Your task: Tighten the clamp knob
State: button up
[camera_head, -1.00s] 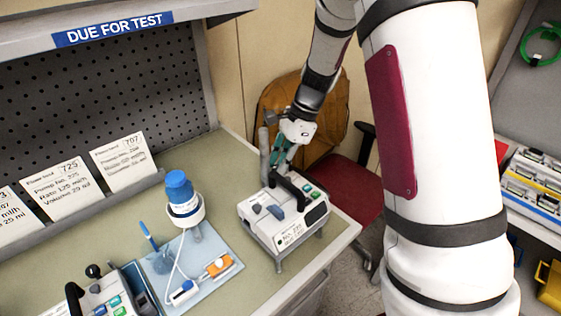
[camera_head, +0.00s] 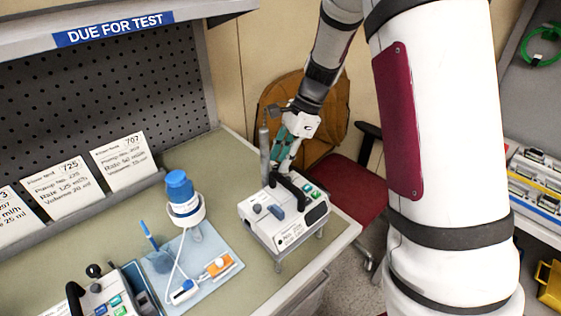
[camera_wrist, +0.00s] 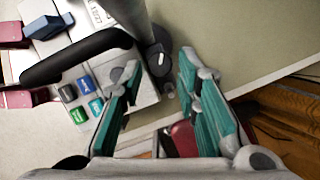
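The infusion pump (camera_head: 285,218) stands on the right end of the bench, a pale box with a black handle. A grey upright pole (camera_head: 264,150) rises at its back. In the wrist view, a dark round knob with a white mark (camera_wrist: 159,60) sits by the pole's end, beside the pump; I take it to be the clamp knob. My gripper (camera_wrist: 160,72) is open, with its teal fingers apart on either side of the knob. I cannot tell whether a finger touches it. In the head view my gripper (camera_head: 283,158) is behind the handle, and the knob cannot be made out.
A blue tray (camera_head: 222,250) left of the pump holds a blue-capped container (camera_head: 180,188), an orange-and-white device and a cable. Another pump (camera_head: 100,295) is at the lower left. A red chair (camera_head: 350,195) stands beyond the bench edge. Number cards (camera_head: 125,160) line the back.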

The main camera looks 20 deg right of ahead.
jog(key=v, duration=1)
jog(key=shift+r, duration=0.2)
jog(key=shift+d, duration=0.15)
jog(key=shift+o, duration=1.3)
jog(key=w+a+n+g+h+b, duration=0.1)
jog(key=w+n+g+b, duration=0.25)
jog(key=n, duration=0.55)
jog(key=x, duration=0.4)
jog(key=p+x, duration=0.1)
jog(key=x, duration=0.7)
jog(key=shift+w+a+f, duration=0.1)
jog(key=shift+w+a, duration=0.15)
jog(key=shift+w, duration=0.05)
jog(key=shift+c, duration=0.2)
